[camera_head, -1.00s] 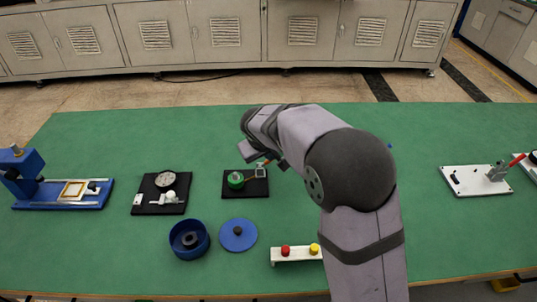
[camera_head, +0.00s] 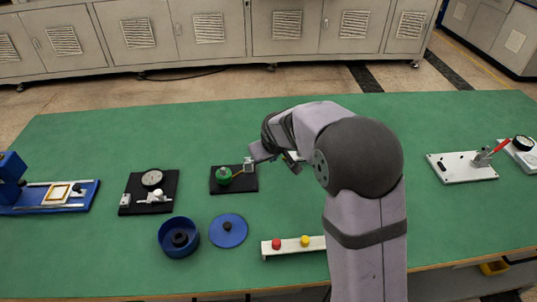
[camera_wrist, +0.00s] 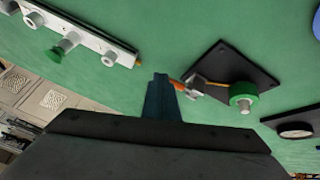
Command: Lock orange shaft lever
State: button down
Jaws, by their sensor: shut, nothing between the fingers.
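The black fixture plate (camera_head: 240,186) lies on the green table left of my arm in the head view. It carries a green round knob (camera_head: 224,176), an orange shaft (camera_head: 238,174) and a metal bracket (camera_head: 249,165). In the wrist view the green knob (camera_wrist: 243,96) is at the right, with the orange shaft end (camera_wrist: 177,84) sticking out of the metal bracket (camera_wrist: 199,87). My gripper (camera_wrist: 160,77) is shut and empty, its tips just left of the shaft end in that picture. I cannot tell whether they touch. In the head view the fingertips are hard to make out.
A white bar with red and yellow buttons (camera_head: 285,246) stands in front of the plate. A blue bowl (camera_head: 172,248), a blue lid (camera_head: 228,240) and a dial-gauge plate (camera_head: 135,208) lie to the left. A white toggle-clamp plate (camera_head: 447,174) is at the right.

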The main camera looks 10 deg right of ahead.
jog(key=shift+a, duration=0.2)
jog(key=shift+a+r, duration=0.25)
jog(key=shift+a, duration=0.4)
jog(key=shift+r, duration=0.1)
jog(key=shift+s+r, duration=0.15)
jog(key=shift+r, duration=0.1)
jog(key=s+d+r, duration=0.5)
jog(key=s+r, duration=0.2)
jog(key=r, duration=0.2)
jog(key=shift+s+d, duration=0.15)
jog(key=shift+d, duration=0.15)
dwell(0.4)
